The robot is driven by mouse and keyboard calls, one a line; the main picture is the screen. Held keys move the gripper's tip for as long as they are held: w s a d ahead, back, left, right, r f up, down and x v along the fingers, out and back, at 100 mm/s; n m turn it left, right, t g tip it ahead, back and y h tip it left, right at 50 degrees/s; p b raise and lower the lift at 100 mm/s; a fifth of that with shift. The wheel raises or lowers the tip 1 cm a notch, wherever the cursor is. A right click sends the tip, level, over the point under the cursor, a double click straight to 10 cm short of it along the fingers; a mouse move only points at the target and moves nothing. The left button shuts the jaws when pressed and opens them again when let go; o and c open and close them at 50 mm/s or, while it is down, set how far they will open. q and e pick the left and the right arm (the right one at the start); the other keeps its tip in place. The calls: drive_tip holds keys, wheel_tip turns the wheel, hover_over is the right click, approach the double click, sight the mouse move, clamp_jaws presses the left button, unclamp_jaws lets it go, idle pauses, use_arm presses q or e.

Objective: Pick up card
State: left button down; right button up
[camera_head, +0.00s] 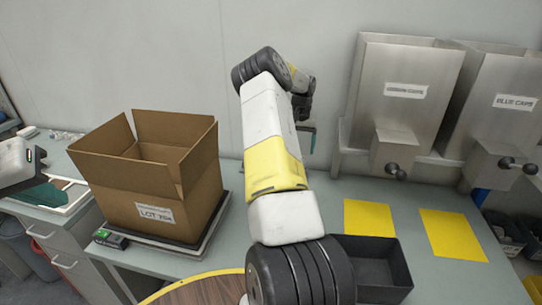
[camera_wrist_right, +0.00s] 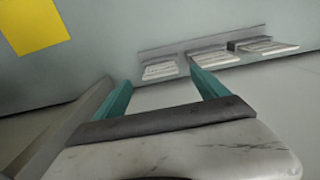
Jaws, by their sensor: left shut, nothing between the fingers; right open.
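Several pale, flat card-like pieces sit along a narrow grey ledge in the right wrist view: a left one (camera_wrist_right: 160,71), a middle one (camera_wrist_right: 213,57) and a right one (camera_wrist_right: 268,46). Their print is too small to read. My right gripper (camera_wrist_right: 160,84) is open, its teal fingers apart and nothing between them. The left piece shows between the fingers, beyond the tips. In the head view my right arm hides most of this gripper; a teal sliver shows. My left gripper (camera_head: 42,194) is at the far left, shut and empty, near a white-rimmed tray (camera_head: 75,205).
An open cardboard box (camera_head: 158,208) stands left of my right arm. A black bin (camera_head: 375,262) is right of it. Two yellow mats (camera_head: 369,218) (camera_head: 453,234) lie before the metal cap dispensers (camera_head: 402,92) (camera_head: 500,105). A round wooden surface (camera_head: 200,291) is at the front.

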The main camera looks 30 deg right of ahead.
wheel_tip(320, 180, down, 6)
drive_tip(key=shift+w+d+r, duration=0.1)
drive_tip(key=shift+w+r, duration=0.05)
drive_tip(key=c, duration=1.4)
